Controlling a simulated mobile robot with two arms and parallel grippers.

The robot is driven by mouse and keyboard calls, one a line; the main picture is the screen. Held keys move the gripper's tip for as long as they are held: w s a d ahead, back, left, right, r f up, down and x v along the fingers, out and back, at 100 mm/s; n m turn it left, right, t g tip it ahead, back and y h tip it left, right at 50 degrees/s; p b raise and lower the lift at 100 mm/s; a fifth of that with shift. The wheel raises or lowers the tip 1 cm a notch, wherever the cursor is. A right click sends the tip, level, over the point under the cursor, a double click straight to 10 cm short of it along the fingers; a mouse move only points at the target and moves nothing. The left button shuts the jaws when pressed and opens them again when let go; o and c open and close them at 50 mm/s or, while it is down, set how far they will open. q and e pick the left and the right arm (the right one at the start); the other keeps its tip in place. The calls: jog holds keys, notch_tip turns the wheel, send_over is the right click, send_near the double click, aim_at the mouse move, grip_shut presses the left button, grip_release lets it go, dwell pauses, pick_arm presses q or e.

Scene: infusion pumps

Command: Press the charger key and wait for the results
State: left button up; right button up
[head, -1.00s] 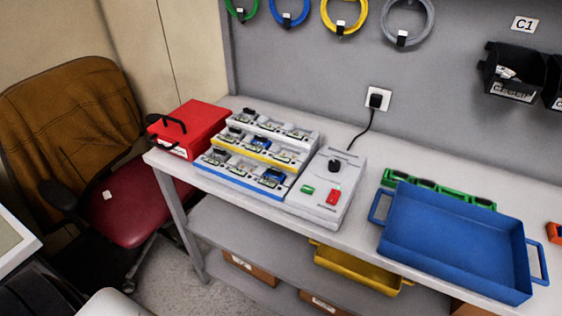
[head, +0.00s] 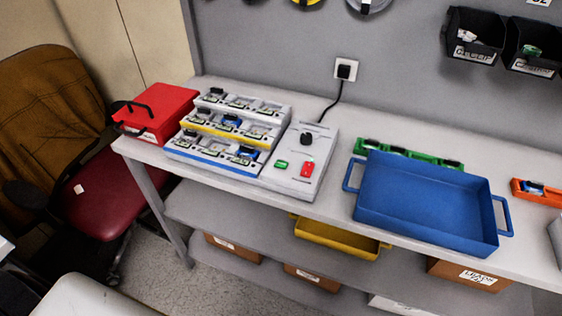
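The charger (head: 303,148) is a pale grey box on the workbench, right of the stepped rack. It has a dark knob (head: 306,138) at the back, a green key (head: 281,164) at front left and a red switch (head: 307,170) at front right. A black cord runs from behind it to the wall socket (head: 345,70). The stepped rack (head: 215,152) has white, yellow and blue-fronted tiers holding several small modules. The charger's key labels are too small to read. Neither gripper is in view.
A red case (head: 160,110) stands left of the rack. An empty blue tray (head: 425,200) and a green strip (head: 415,153) lie to the right. An orange holder (head: 538,190) is farther right. A chair (head: 95,195) stands by the bench's left end. A yellow bin (head: 335,240) sits below.

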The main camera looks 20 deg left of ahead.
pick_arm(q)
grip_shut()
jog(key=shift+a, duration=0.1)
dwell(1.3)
